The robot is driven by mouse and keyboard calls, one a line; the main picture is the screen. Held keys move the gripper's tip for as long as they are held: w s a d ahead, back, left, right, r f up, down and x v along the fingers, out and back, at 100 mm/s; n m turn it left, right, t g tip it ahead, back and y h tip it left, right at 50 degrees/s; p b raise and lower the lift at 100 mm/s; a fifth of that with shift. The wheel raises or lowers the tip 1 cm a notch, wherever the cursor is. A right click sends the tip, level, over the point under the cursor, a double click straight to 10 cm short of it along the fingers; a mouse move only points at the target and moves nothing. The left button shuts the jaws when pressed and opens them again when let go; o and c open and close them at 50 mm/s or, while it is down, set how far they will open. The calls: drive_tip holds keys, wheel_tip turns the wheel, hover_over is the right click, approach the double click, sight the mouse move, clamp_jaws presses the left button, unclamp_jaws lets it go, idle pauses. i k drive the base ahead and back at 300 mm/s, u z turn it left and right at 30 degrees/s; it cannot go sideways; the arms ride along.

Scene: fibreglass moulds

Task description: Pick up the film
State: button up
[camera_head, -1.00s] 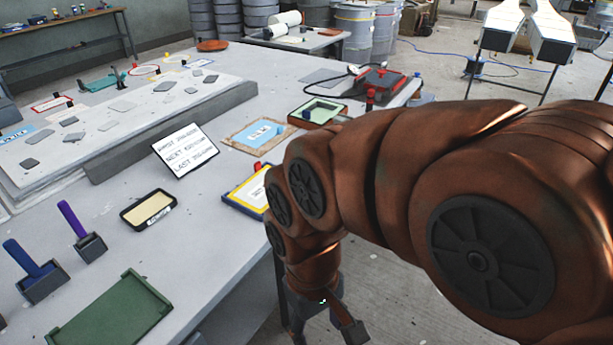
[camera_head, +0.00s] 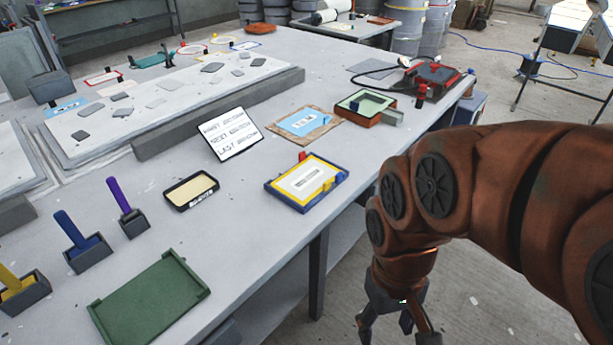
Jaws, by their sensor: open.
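A light blue sheet with a white label (camera_head: 303,122), which looks like the film, lies flat on a brown board (camera_head: 331,126) on the grey table (camera_head: 250,250). Its label is too small to read surely. My gripper (camera_head: 394,334) hangs below my arm at the bottom of the picture, off the table's front edge and well apart from the sheet. Its fingers are spread and partly cut off by the frame, with nothing seen between them.
A blue and yellow framed tray (camera_head: 307,182) lies at the table's front edge, nearer than the sheet. A green-rimmed box (camera_head: 366,104) stands right of the sheet. A tilted text card (camera_head: 230,134) stands left. A green tray (camera_head: 150,301) lies at front left.

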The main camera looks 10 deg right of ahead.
sight(304, 121)
drive_tip(key=z, duration=0.55)
drive_tip(key=k, duration=0.65)
drive_tip(key=z, duration=0.7)
drive_tip(key=i, duration=1.05)
drive_tip(key=u, duration=0.65)
drive_tip(key=i, duration=0.8)
drive_tip(key=u, duration=1.3)
drive_tip(key=i, duration=0.3)
drive_tip(key=u, duration=0.2)
